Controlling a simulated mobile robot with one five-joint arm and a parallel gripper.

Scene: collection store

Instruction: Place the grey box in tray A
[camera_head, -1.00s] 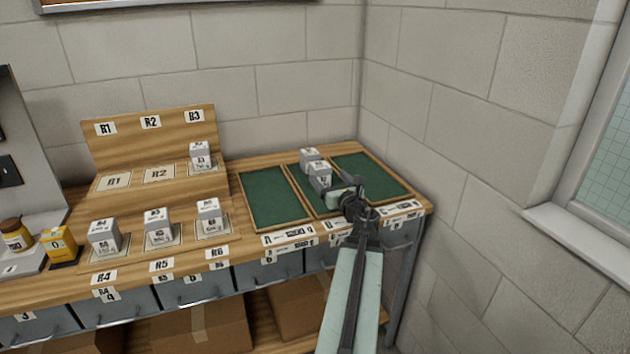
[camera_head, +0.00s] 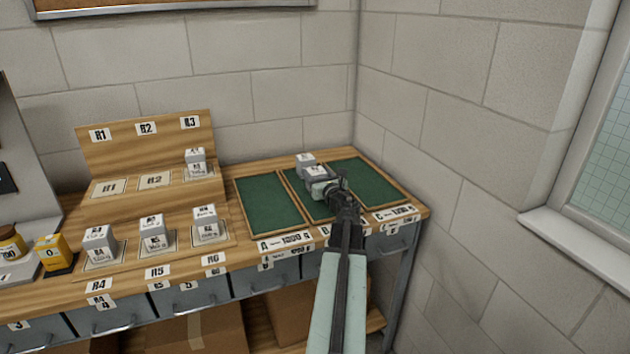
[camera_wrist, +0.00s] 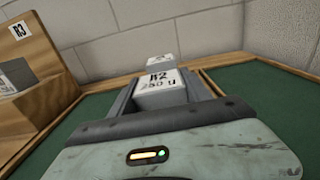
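A grey box with a white top (camera_head: 318,170), marked R2 in the wrist view (camera_wrist: 160,88), stands in the middle green tray (camera_head: 313,208). My gripper (camera_head: 325,182) reaches into that tray from the front. In the wrist view its fingers stand on either side of this box, and they look open around it. Whether either finger touches the box is hard to see. A second grey box (camera_head: 305,159) stands just behind it; its top shows in the wrist view (camera_wrist: 160,62). Tray A (camera_head: 268,205), left of the middle tray, is empty.
The right tray (camera_head: 362,182) is empty. A wooden stepped rack (camera_head: 145,140) on the left holds several similar boxes at its R positions. A yellow box (camera_head: 56,252) stands at far left. Walls close off the back and right.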

